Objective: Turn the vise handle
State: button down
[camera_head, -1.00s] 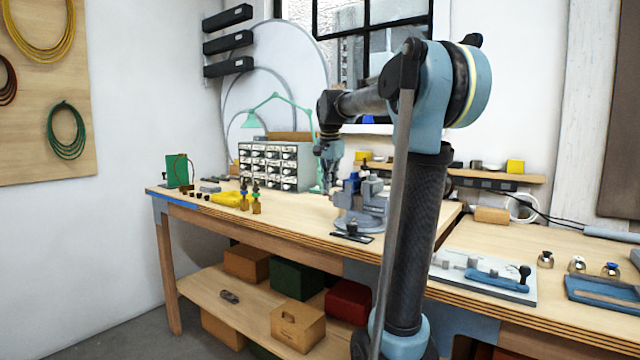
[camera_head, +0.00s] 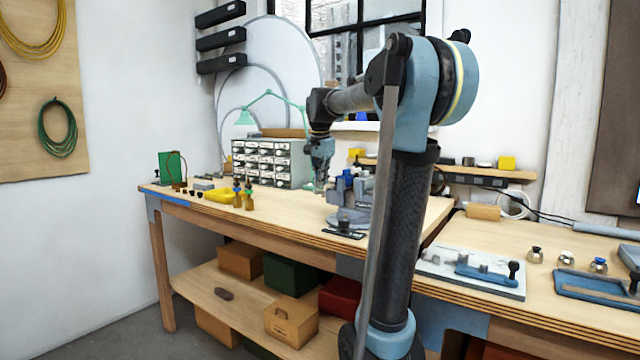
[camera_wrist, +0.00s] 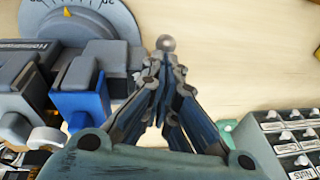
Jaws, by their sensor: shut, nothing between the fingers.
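The vise (camera_head: 350,204) is grey with blue parts and stands on a round base on the bench. In the wrist view its blue block (camera_wrist: 82,103) and grey jaws are at the left, beside my gripper. My gripper (camera_head: 319,188) points down just left of the vise in the head view. In the wrist view its fingers (camera_wrist: 163,62) meet at the tips, shut and empty. A small grey ball (camera_wrist: 166,43) shows right at the fingertips; I cannot tell whether it is the end of the vise handle or whether they touch. The rest of the handle is not clear.
A drawer cabinet (camera_head: 262,163) stands behind and left of my gripper and shows at lower right in the wrist view (camera_wrist: 292,140). Dropper bottles (camera_head: 242,197) and a yellow item (camera_head: 217,195) lie left. A black flat piece (camera_head: 344,233) lies before the vise.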

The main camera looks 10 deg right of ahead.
jog(key=w+v, duration=0.1)
jog(key=v, duration=1.1)
jog(key=shift+d+r, duration=0.5)
jog(key=shift+d, duration=0.2)
